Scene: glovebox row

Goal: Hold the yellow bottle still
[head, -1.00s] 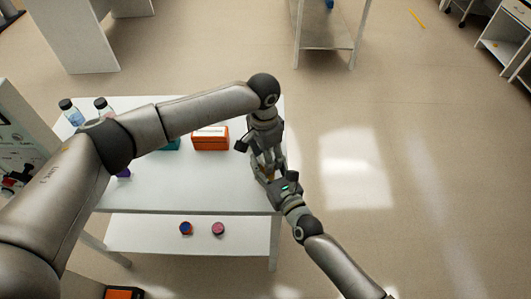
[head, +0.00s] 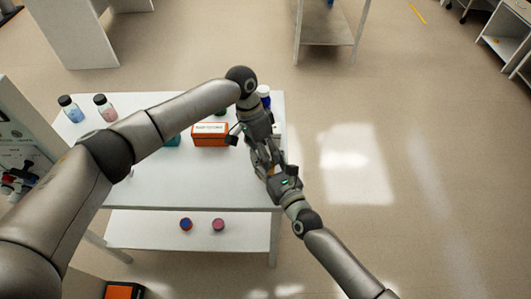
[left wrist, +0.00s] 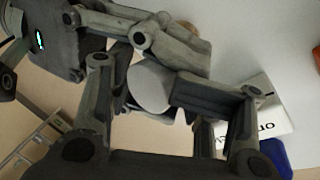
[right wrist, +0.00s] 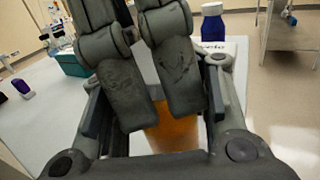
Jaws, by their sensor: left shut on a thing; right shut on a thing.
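The yellow bottle shows as an amber body (right wrist: 172,135) between the fingers in the right wrist view. In the head view only a small patch of it shows between the grippers, near the table's right edge. A pale round top (left wrist: 150,88), seemingly its cap, shows in the left wrist view. My left gripper (head: 264,158) is shut at the bottle's upper part; its dark fingers cover much of it in the right wrist view. My right gripper (head: 276,172) is shut on the bottle's body from the front right. The bottle's exact tilt is hard to tell.
An orange box (head: 210,139) stands on the white table (head: 150,190), left of my grippers. A dark blue bottle (right wrist: 213,25) stands behind. Two capped bottles, one blue (head: 72,112) and one pink (head: 106,112), stand at the back left. Open floor lies right of the table.

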